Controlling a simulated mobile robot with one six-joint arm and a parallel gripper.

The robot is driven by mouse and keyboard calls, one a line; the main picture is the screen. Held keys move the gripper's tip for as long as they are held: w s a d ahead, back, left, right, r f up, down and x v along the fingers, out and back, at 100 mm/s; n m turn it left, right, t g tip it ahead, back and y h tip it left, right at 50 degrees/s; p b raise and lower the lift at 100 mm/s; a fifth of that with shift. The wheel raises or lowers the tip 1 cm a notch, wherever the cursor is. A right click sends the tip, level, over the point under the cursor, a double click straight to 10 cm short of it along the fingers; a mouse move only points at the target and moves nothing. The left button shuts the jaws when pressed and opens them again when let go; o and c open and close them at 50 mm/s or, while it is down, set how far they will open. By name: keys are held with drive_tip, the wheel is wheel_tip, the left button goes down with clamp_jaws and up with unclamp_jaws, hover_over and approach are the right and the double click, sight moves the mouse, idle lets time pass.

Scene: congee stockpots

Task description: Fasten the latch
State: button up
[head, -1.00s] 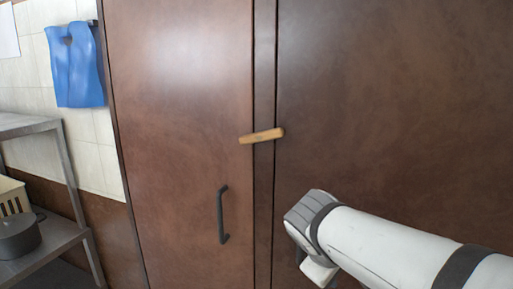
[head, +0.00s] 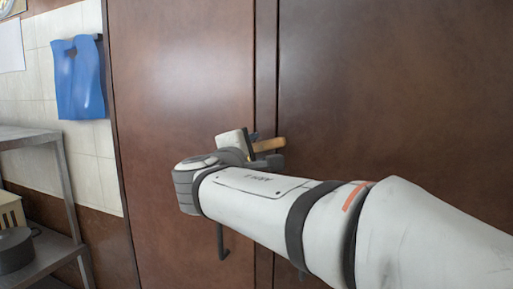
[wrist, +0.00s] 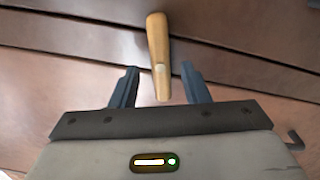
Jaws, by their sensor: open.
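The latch is a short wooden bar (head: 268,145) across the seam between two brown cabinet doors. In the head view my gripper (head: 268,148) is at the bar, and my wrist hides its left part. In the wrist view the latch (wrist: 158,50) points toward my gripper (wrist: 154,88), with its near end between the two dark fingers. The fingers are apart, with a gap on each side of the bar. The left door (head: 180,80) carries a black handle (head: 221,240), partly hidden behind my arm. The right door (head: 400,80) looks flush with the left one.
A blue bag-like cloth (head: 78,80) hangs on the tiled wall at the left. A metal shelf (head: 40,135) stands below it, with a dark pot (head: 15,250) and a cream basket (head: 10,210). The door surface around the latch is clear.

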sight(263, 146)
drive_tip(key=shift+x, duration=1.35)
drive_tip(key=shift+c, duration=0.5)
clamp_jaws()
drive_tip(key=m+b, duration=0.1)
drive_tip(key=b, duration=0.2)
drive_tip(key=shift+f, duration=0.4)
drive_tip(key=m+b, duration=0.1)
drive_tip(key=b, duration=0.1)
drive_tip(key=shift+m+b, duration=0.3)
drive_tip(key=shift+b, duration=0.05)
drive_tip(key=shift+r+m+b, duration=0.35)
drive_tip(key=shift+m+b, duration=0.15)
drive_tip(key=shift+b, duration=0.1)
